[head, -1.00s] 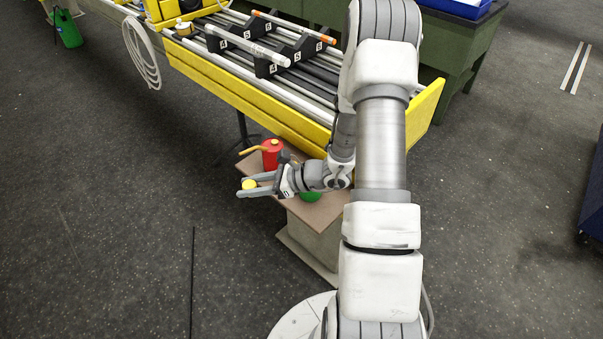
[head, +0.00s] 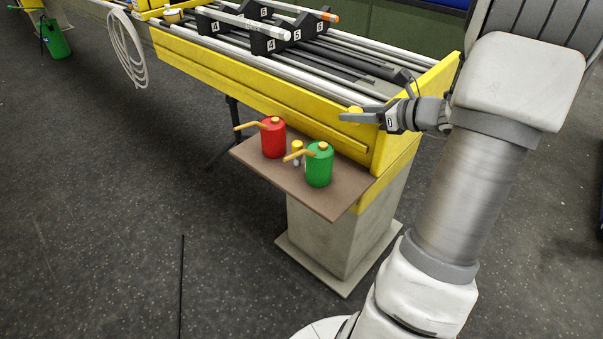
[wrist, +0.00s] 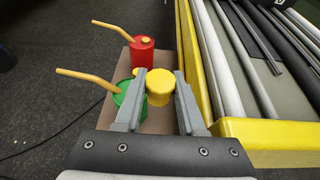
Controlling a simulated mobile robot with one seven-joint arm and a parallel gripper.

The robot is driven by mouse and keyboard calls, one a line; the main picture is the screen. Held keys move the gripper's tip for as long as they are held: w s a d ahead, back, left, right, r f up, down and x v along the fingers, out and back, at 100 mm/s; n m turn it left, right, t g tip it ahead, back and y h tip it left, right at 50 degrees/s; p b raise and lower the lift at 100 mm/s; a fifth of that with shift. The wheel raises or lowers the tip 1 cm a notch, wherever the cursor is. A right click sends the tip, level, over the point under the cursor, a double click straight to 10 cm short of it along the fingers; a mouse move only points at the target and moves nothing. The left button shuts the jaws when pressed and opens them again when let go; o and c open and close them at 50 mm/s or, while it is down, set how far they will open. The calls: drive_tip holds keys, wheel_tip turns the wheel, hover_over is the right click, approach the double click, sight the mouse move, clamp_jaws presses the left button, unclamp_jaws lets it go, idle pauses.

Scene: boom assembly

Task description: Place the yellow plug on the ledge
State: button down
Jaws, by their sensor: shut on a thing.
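My gripper (head: 357,117) is shut on a yellow plug (head: 355,110), a short round piece with a wide cap. The plug also shows between the fingers in the wrist view (wrist: 159,91). In the head view my gripper overlaps the yellow ledge (head: 270,91) along the near side of the pipe bench, near its right end. In the wrist view the ledge (wrist: 204,75) is to the right of the fingers. I cannot tell the plug's height over it; no contact with the ledge is clear.
A red can (head: 273,141) and a green can (head: 319,168) with yellow spouts stand on a brown shelf (head: 325,203) below the ledge. A small yellow-topped object (head: 297,146) is between them. Pipes (head: 365,68) and black numbered holders (head: 268,40) lie on the bench.

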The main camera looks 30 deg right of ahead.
sight(349, 177)
drive_tip(key=shift+s+d+f, duration=0.15)
drive_tip(key=shift+d, duration=0.1)
wheel_tip(349, 177, down, 18)
drive_tip(key=b, duration=0.7)
drive_tip(key=shift+r, duration=0.25)
drive_tip(key=shift+f+b, duration=0.2)
drive_tip(key=shift+b, duration=0.2)
drive_tip(key=c, duration=0.8)
unclamp_jaws()
drive_tip(key=shift+o, duration=0.2)
drive_tip(key=shift+r, duration=0.15)
